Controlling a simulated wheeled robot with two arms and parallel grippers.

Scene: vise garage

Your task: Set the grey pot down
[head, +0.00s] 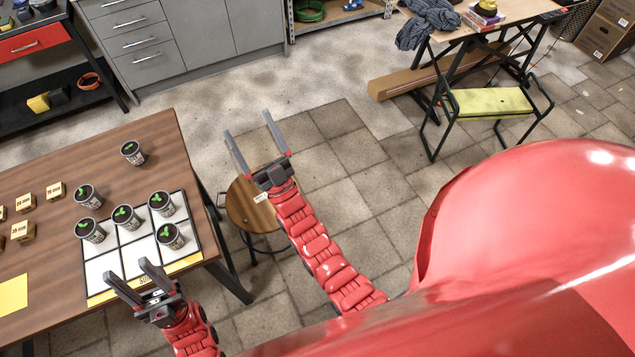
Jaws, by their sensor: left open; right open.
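Several dark grey pots with green sprouts and pale labels stand upright on the wooden table, and I cannot tell which one the task means. One pot (132,153) stands alone at the back. Another pot (88,196) stands just off the white grid mat. On the mat (105,268) are a left pot (92,231), a middle pot (126,218), a back right pot (161,204) and a front right pot (170,237). My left gripper (126,269) is open and empty over the mat's front edge. My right gripper (248,126) is open and empty, right of the table.
Small yellowish blocks (55,191) with labels and a yellow sheet (12,294) lie on the table's left side. A round wooden stool (247,212) stands beside the table under my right arm. A workbench (505,15) and a green-topped stool (490,102) stand at the back right.

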